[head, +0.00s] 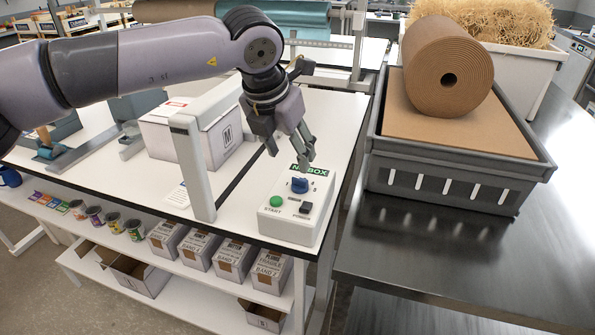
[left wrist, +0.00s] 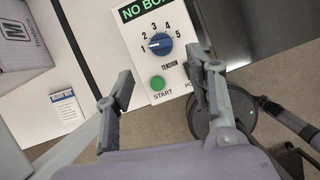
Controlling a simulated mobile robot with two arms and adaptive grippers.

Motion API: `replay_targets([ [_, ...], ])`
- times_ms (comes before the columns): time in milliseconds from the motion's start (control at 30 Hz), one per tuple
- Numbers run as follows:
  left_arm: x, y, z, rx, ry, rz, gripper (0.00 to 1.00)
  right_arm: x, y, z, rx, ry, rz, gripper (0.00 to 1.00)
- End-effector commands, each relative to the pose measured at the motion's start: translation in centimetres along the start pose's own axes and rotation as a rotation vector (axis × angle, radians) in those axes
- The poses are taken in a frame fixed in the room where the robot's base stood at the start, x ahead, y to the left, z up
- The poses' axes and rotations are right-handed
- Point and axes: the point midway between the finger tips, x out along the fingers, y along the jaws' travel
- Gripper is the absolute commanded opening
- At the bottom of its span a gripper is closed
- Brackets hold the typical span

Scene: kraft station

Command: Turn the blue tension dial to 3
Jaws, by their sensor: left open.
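The blue tension dial (head: 300,186) sits on the white control box (head: 270,228) at the front right corner of the white table. In the left wrist view the dial (left wrist: 160,44) has numbers 1 to 5 around it, and its white mark points left, near 1. I cannot tell exactly how it sits between 1 and 2. My left gripper (head: 289,157) is open and empty, above and just behind the dial, apart from it. Its fingers (left wrist: 162,88) show on both sides of the box's lower part in the left wrist view.
A green START button (head: 276,201) and a dark POWER switch (head: 305,208) are close to the dial. A green NO BOX display (head: 310,170) is behind it. A grey post (head: 193,165) and a white carton (head: 170,140) stand to the left. A grey crate (head: 455,190) stands right.

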Motion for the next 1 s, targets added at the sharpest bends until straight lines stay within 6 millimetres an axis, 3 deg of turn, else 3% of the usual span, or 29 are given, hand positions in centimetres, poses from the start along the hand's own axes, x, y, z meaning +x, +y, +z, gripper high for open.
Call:
replay_targets([
  [200,4.5,-0.1,0.1,0.000,0.002,-0.001,0.50,-1.2,0.6,-4.2,0.000,0.064,0.007,0.00],
  [400,7.5,-0.1,0.1,-0.001,0.000,-0.001,0.50,-1.6,0.5,-4.3,0.001,0.064,0.006,0.00],
  [833,8.8,-0.1,0.0,0.000,-0.002,-0.001,0.50,-1.7,0.2,-2.2,0.001,0.031,0.002,0.00],
  [1000,8.7,-0.1,0.0,0.000,-0.002,-0.001,0.40,-1.7,0.2,-2.5,0.001,0.036,0.003,0.00],
])
